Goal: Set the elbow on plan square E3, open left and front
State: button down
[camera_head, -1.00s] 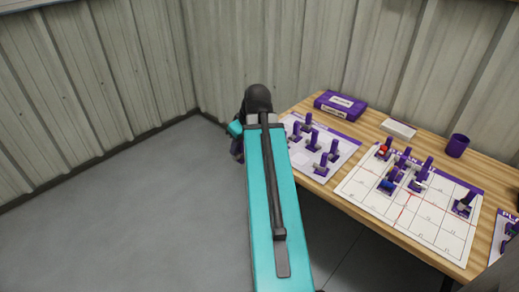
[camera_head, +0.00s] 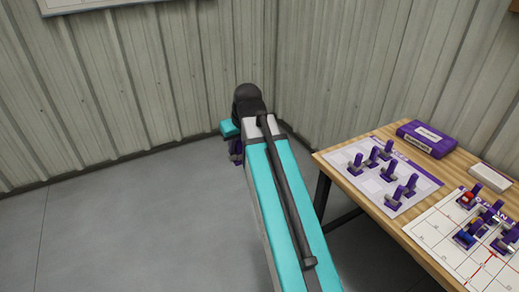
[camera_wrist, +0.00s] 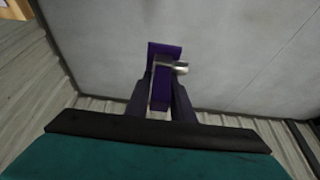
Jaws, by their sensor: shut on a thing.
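My gripper (camera_wrist: 162,95) is shut on a purple piece with a short silvery pipe stub, the elbow (camera_wrist: 165,52), in the wrist view. The stub sticks out to the right there. In the head view my gripper is mostly hidden behind my arm, with a bit of purple (camera_head: 236,150) below the wrist, over the floor and left of the table. The plan sheet (camera_head: 432,228) lies on the table at the right, cut off by the picture edge. Red, blue and other fittings on purple holders stand on it. I cannot make out square E3.
The wooden table (camera_head: 345,178) has a second sheet (camera_head: 425,187) with several purple holders. A purple box (camera_head: 427,139) and a white block (camera_head: 490,177) stand behind. Corrugated walls (camera_head: 150,90) meet in the corner near my gripper. The floor at left (camera_head: 120,230) is clear.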

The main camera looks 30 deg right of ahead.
jog(key=w+a+r, duration=0.1)
jog(key=a, duration=0.6)
jog(key=w+a+r, duration=0.1)
jog(key=w+a, duration=0.1)
jog(key=a, duration=0.4)
jog(key=shift+a+r, duration=0.4)
